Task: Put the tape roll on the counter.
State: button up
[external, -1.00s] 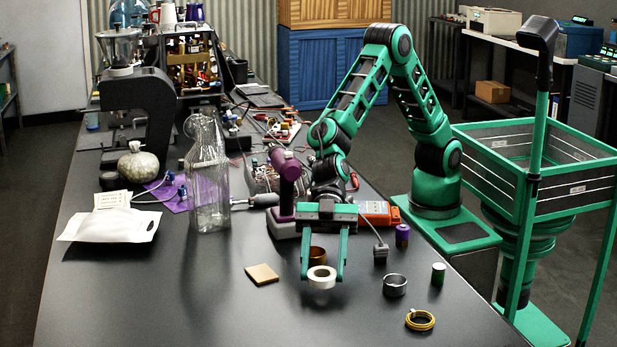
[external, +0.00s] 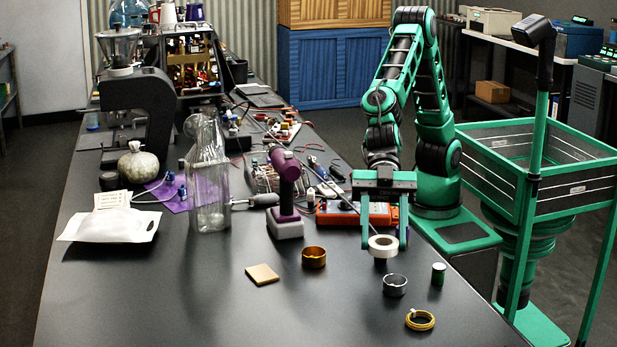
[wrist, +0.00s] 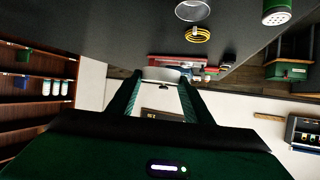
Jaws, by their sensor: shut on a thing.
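The tape roll (external: 383,243) is a white ring with a dark core. My gripper (external: 381,240) is shut on it, with one finger at each side. In the wrist view, the white roll (wrist: 162,74) sits between the fingertips (wrist: 160,82). It appears held above the black counter (external: 190,300), near the right edge; the exact gap beneath it is hard to tell.
A metal ring (external: 395,285), green cylinder (external: 438,273) and yellow coil (external: 420,320) stand close by on the right. A copper ring (external: 314,258), tan square (external: 262,275) and purple tool (external: 285,190) are further left. The front left counter is clear.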

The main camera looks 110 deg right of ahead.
jog(key=w+d+m+t, duration=0.1)
jog(key=w+d, duration=0.1)
jog(key=d, duration=4.4)
jog(key=s+d+m+t+h, duration=0.1)
jog(key=s+d, duration=0.6)
jog(key=d, duration=0.4)
jog(key=s+d+m+t+h, duration=0.1)
jog(key=s+d+m, duration=0.1)
jog(key=s+d, duration=0.6)
jog(key=d, duration=0.4)
jog(key=shift+s+t, duration=0.25)
jog(key=shift+t, duration=0.15)
send_over(316, 155)
notch_tip(316, 155, down, 7)
jog(key=shift+r, duration=0.1)
jog(key=shift+f, duration=2)
jog(key=shift+f, duration=0.1)
